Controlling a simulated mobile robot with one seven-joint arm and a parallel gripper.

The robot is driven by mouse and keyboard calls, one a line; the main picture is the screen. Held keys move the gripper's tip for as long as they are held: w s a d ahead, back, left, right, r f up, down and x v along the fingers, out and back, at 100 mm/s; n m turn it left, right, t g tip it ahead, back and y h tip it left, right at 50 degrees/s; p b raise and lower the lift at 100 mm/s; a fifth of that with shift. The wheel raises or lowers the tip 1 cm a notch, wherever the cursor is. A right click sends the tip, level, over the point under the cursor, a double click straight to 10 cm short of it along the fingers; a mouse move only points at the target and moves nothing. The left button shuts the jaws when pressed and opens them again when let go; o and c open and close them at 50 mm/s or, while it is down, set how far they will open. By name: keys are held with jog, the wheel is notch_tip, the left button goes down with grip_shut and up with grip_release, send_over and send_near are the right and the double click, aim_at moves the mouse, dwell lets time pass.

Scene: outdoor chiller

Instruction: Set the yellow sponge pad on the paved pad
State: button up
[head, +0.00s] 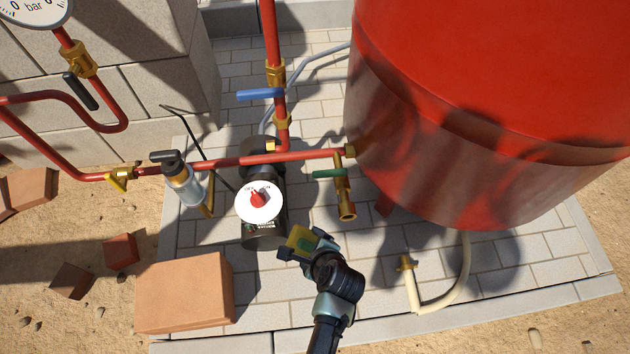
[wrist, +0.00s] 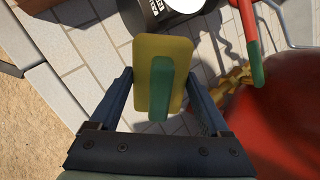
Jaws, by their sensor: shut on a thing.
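The yellow sponge pad (wrist: 147,62), with a green strip on its face, is between the two fingers of my gripper (wrist: 155,95) in the wrist view. In the head view, my gripper (head: 296,247) is shut on the sponge pad (head: 301,238), just in front of the black pump. The paved pad (head: 285,295) is made of light grey paving blocks and lies below the gripper. The sponge appears held above it; the exact gap cannot be told.
A black pump with a red dial (head: 258,197) stands close behind my gripper. A large red tank (head: 470,120) is at the right. A terracotta block (head: 185,292) lies at the front left. A cream hose (head: 440,302) is at the front right. Bare paving shows between block and hose.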

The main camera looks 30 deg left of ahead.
jog(key=s+d+f+n+g+h+b, duration=0.1)
jog(key=s+f+n+b, duration=0.1)
jog(key=f+b, duration=0.5)
jog(key=s+d+f+n+g+h+b, duration=0.1)
jog(key=s+d+f+g+h+b, duration=0.1)
jog(key=f+b, duration=0.5)
jog(key=s+d+f+n+g+h+b, duration=0.1)
jog(key=s+f+n+h+b, duration=0.1)
jog(key=f+b, duration=0.5)
jog(key=shift+d+f+n+b, duration=0.1)
jog(key=shift+f+n+b, duration=0.1)
jog(key=shift+f, duration=1.1)
jog(key=shift+d+f+n+b, duration=0.1)
jog(key=shift+f+b, duration=0.05)
jog(key=shift+f, duration=1.1)
jog(key=shift+r, duration=0.1)
jog(key=o, duration=1.3)
